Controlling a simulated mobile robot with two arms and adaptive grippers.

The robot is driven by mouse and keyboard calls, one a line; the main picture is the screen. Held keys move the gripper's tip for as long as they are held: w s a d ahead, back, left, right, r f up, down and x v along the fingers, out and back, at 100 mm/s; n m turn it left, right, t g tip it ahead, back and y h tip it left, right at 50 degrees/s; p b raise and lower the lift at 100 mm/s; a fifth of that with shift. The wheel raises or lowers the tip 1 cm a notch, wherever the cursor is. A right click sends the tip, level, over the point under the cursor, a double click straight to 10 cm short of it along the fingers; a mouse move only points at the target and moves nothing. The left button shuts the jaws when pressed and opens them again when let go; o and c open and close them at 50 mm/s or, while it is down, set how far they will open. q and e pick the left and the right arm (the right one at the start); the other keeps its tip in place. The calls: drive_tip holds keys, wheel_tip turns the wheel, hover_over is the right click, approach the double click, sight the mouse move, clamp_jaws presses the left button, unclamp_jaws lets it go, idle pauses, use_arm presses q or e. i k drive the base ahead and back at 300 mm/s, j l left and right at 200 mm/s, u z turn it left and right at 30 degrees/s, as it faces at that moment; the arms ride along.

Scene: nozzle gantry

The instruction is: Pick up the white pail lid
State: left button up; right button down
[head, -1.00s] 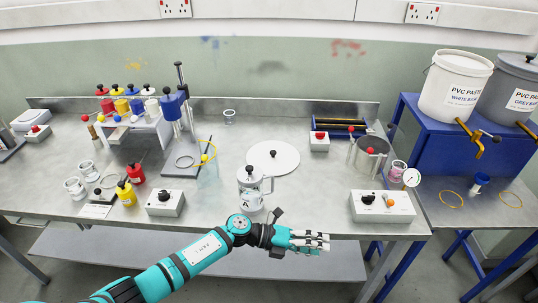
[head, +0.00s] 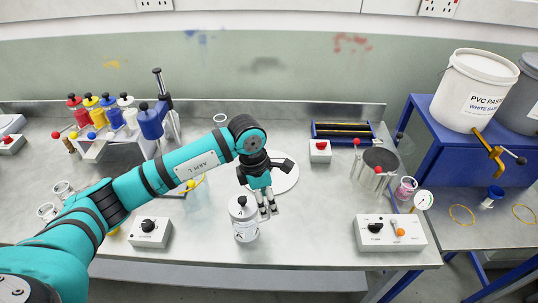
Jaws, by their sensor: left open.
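A flat white disc, which looks like the white pail lid (head: 288,180), lies on the metal bench near the middle. My left forearm, wrist and gripper hide much of it, including the black knob seen on it earlier. My left gripper (head: 268,211) is open and points down over the disc's front edge. Its fingertips are beside a clear lidded jar (head: 244,222); I cannot tell whether they touch it. The white pail (head: 475,92) stands on a blue stand at the right. My right gripper is not in view.
A control box (head: 390,233) and a metal pot (head: 377,168) stand to the right. A small box with a red button (head: 319,151) is behind the disc. Coloured bottles (head: 108,112) stand at the back left. The bench between the jar and the control box is clear.

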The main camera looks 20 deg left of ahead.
sight(282, 183)
drive_tip(key=i+j, duration=0.2)
drive_tip(key=i, duration=0.2)
drive_tip(key=i+j, duration=0.2)
drive_tip(key=i, duration=0.2)
